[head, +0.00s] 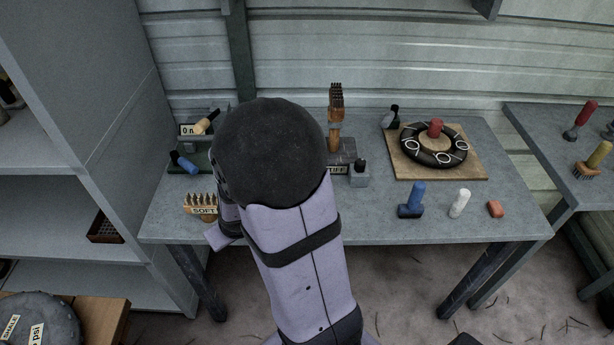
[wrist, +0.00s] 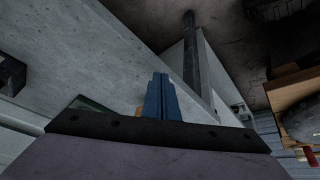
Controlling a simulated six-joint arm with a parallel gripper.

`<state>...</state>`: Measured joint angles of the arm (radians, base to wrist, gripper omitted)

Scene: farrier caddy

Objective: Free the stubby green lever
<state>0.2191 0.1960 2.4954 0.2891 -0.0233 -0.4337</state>
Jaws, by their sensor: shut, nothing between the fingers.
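I cannot make out a stubby green lever in either view; my arm covers the middle-left of the bench in the head view. A dark green stand (head: 196,157) with a gauge labelled "0 n" (head: 188,130) is at the bench's left back. A tan-handled piece (head: 207,121) and a blue-handled piece (head: 184,163) are on it. In the wrist view, my gripper (wrist: 161,78) has its blue fingers together and empty, over grey surface. A dark green patch (wrist: 92,104) shows beside it, partly hidden.
A "SOFT" brush block (head: 203,206) is at the bench's front left. An upright brush (head: 336,105) stands behind my arm. A black ring on a wooden board (head: 407,170) is at right. Blue (head: 412,200), white (head: 460,203) and orange (head: 495,209) pieces stand front right.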

